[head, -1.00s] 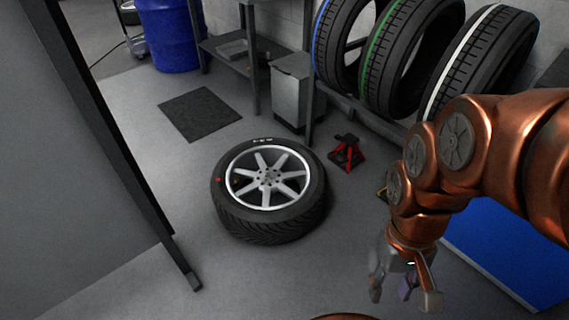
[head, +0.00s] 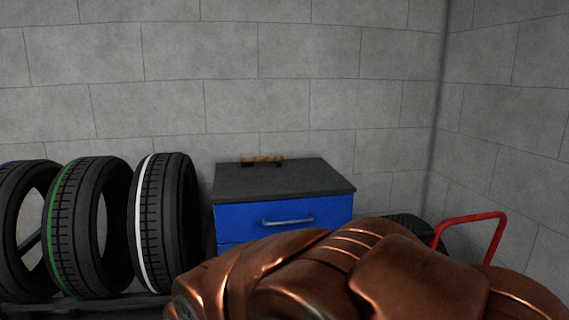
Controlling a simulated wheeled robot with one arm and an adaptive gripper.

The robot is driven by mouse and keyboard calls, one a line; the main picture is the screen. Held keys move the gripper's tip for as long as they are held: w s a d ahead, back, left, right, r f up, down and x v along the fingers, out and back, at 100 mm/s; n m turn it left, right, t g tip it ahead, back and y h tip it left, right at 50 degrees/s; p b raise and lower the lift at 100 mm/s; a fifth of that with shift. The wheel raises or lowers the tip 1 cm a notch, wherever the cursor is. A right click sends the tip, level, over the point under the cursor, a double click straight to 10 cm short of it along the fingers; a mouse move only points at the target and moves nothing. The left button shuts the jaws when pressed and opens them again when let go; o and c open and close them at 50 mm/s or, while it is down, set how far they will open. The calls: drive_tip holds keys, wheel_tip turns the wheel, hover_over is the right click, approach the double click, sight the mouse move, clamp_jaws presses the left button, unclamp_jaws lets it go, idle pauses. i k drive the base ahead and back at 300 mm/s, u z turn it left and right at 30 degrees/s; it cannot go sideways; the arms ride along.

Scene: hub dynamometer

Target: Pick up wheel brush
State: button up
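A small brush with a wooden, tan back and dark ends below it, which looks like the wheel brush (head: 262,159), lies on the dark top of the blue cabinet (head: 238,221), towards its back left edge. Nothing is touching it from above. My copper arm crosses the lower part of the head view, in front of the cabinet's lower portion. My gripper is outside the picture.
Several tyres stand in a rack at the left; the white-striped tyre (head: 172,222) is close beside the cabinet. A red tubular handle (head: 470,217) and a dark tyre (head: 420,231) are at the right. A grey block wall is behind.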

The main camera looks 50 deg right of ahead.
sight(244, 162)
drive_tip(key=k, duration=0.15)
drive_tip(key=z, duration=1.2)
